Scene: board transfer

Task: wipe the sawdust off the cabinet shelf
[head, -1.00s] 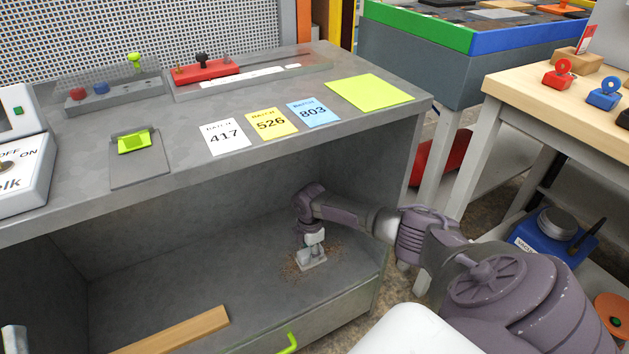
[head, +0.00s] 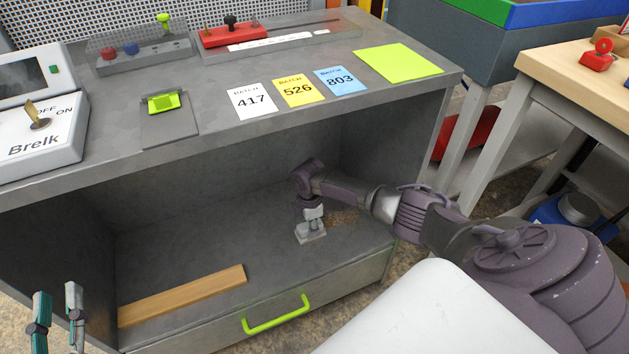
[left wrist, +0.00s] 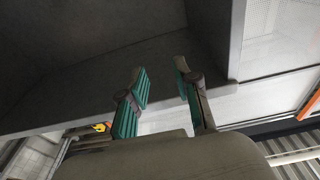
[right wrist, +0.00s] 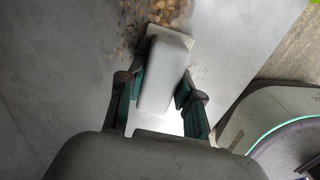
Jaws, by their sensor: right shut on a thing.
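The sawdust (head: 345,218) is a small brown patch on the grey cabinet shelf (head: 190,252), towards its right end. It also shows as loose crumbs at the top of the right wrist view (right wrist: 128,30). My right gripper (head: 313,212) reaches into the cabinet, shut on a pale wiping block (head: 311,236). The block's flat foot appears to rest on the shelf, just left of the sawdust. In the right wrist view the fingers hold both sides of the block (right wrist: 163,75). My left gripper (head: 57,310) is open and empty, in front of the cabinet's left side.
A wooden board (head: 185,295) lies along the shelf's front left. A drawer with a green handle (head: 277,315) is below. The cabinet top (head: 200,140) overhangs the shelf and carries batch cards, a switch box and tools. A wooden table (head: 585,85) stands at right.

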